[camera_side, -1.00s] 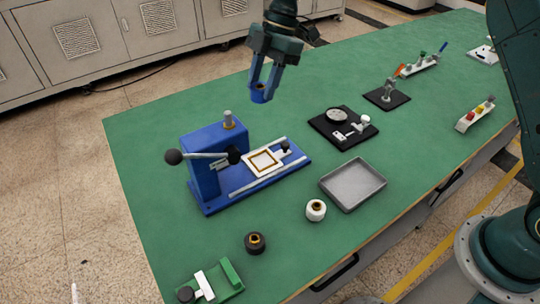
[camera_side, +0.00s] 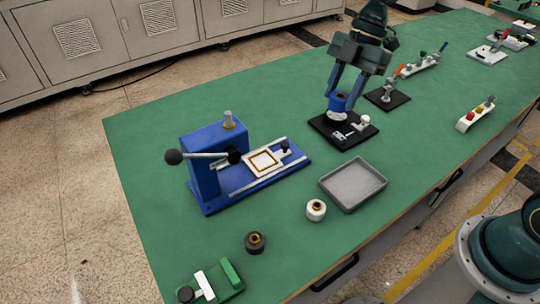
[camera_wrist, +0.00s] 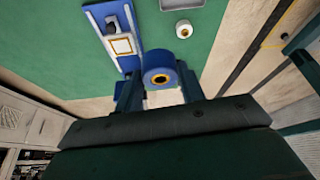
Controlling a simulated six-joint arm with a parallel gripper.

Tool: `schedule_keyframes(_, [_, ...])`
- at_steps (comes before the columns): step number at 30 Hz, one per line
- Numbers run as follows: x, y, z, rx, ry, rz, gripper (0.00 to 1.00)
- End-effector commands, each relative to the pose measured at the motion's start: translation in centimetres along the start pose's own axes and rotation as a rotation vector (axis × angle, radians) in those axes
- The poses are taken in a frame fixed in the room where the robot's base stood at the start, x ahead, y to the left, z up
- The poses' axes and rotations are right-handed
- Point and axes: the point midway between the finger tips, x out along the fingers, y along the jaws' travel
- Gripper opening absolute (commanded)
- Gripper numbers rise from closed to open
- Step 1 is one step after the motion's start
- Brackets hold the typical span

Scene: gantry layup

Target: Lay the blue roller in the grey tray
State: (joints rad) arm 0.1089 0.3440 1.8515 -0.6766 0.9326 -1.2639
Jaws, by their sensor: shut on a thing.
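The blue roller (camera_side: 341,101) is held between the fingers of my gripper (camera_side: 340,97), above the black plate with the round dial in the side view. In the wrist view the roller (camera_wrist: 161,80) shows its end with a brass-coloured ring and dark bore, between the two fingers of my gripper (camera_wrist: 160,88). The grey tray (camera_side: 352,185) lies on the green table, nearer the camera than the gripper, and looks empty. Part of it shows at the top of the wrist view (camera_wrist: 180,4).
A blue press (camera_side: 215,155) with a lever stands left of the tray. A white roller (camera_side: 316,210) and a black roller (camera_side: 255,242) stand in front. The black dial plate (camera_side: 322,128) lies behind the tray. A green fixture (camera_side: 228,277) is at the near corner.

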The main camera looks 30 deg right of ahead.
Motion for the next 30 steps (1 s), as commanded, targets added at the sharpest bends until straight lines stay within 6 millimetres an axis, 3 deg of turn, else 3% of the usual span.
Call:
schedule_keyframes(6, [-0.1, -4.4, 1.8, 0.0, -0.001, 0.0, 0.12])
schedule_keyframes(12, [0.1, -6.8, 2.6, -0.006, -0.003, -0.003, 0.12])
schedule_keyframes(23, [0.3, -7.6, 2.9, -0.008, -0.002, -0.004, 0.12])
schedule_keyframes(30, [2.5, -7.6, 3.8, -0.005, -0.001, -0.008, 0.12])
